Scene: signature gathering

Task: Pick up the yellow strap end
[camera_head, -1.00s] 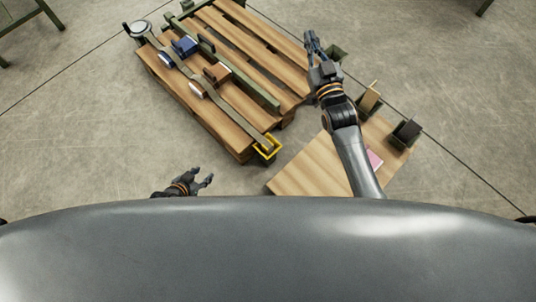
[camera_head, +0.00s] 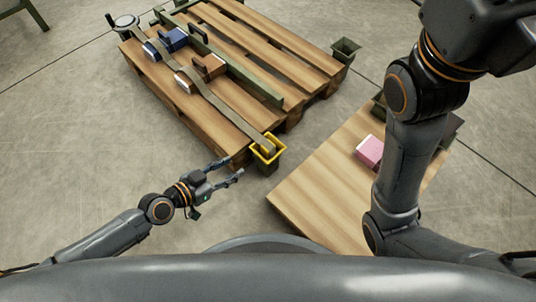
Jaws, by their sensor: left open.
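The yellow strap end (camera_head: 267,150) is a square yellow frame at the near right corner of the wooden pallet (camera_head: 190,118). It sits at the top of a small dark green holder (camera_head: 266,168). The olive strap (camera_head: 225,108) runs from it back along the pallet to a round silver buckle or ratchet (camera_head: 124,22). My left gripper (camera_head: 232,171) is open and empty, just left of the yellow end, with its fingers pointing right towards it and apart from it. My right arm (camera_head: 405,150) rises at the right; its gripper fingers are out of the frame.
A blue block (camera_head: 174,40) and a brown block (camera_head: 208,66) stand on the pallet by the strap. A wooden table (camera_head: 320,185) at right bears a pink block (camera_head: 370,151). A green bin (camera_head: 345,50) stands at the pallet's far right corner.

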